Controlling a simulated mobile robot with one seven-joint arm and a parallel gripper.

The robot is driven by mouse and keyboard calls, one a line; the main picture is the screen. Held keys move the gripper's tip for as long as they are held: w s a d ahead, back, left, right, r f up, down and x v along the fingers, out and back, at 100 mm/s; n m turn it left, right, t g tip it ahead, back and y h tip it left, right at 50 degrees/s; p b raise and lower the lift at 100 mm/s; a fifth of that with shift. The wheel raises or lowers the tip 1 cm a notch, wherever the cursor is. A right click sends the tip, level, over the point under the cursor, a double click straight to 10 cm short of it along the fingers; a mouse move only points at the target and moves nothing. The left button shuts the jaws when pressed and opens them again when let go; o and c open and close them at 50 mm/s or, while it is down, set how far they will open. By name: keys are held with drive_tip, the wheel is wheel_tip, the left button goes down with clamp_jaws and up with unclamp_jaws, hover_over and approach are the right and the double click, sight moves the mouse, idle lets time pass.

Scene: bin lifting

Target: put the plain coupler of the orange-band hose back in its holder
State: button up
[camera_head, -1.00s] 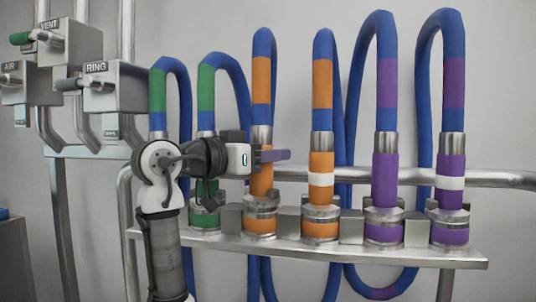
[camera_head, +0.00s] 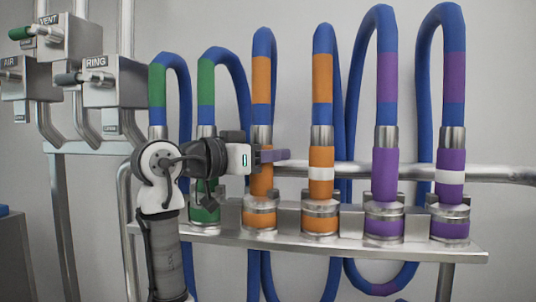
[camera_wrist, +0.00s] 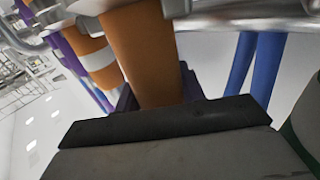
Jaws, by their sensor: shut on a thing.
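The plain coupler (camera_head: 261,184) of the orange-band hose is solid orange below a steel sleeve. My gripper (camera_head: 273,155) is shut around it from the left, just below the sleeve. The coupler is upright and in line over its orange holder (camera_head: 260,218). Its lower end meets the holder's steel collar, and it stands about level with the neighbouring white-banded orange coupler (camera_head: 321,174). I cannot tell whether it is fully seated. In the wrist view the plain orange coupler (camera_wrist: 143,55) rises between the jaws, with the dark finger edge in front.
The white-banded orange coupler stands close to the right, followed by purple couplers (camera_head: 385,175) in their holders. A green-band hose (camera_head: 206,90) is close on the left, partly behind my gripper. The steel rail (camera_head: 340,248) carries the holders. Valve boxes (camera_head: 113,83) are at upper left.

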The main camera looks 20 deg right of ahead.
drive_tip(key=o, duration=1.4)
drive_tip(key=shift+c, duration=0.2)
drive_tip(key=b+v, duration=0.4)
drive_tip(key=v, duration=0.9)
drive_tip(key=shift+a, duration=0.4)
drive_tip(key=shift+s, duration=0.1)
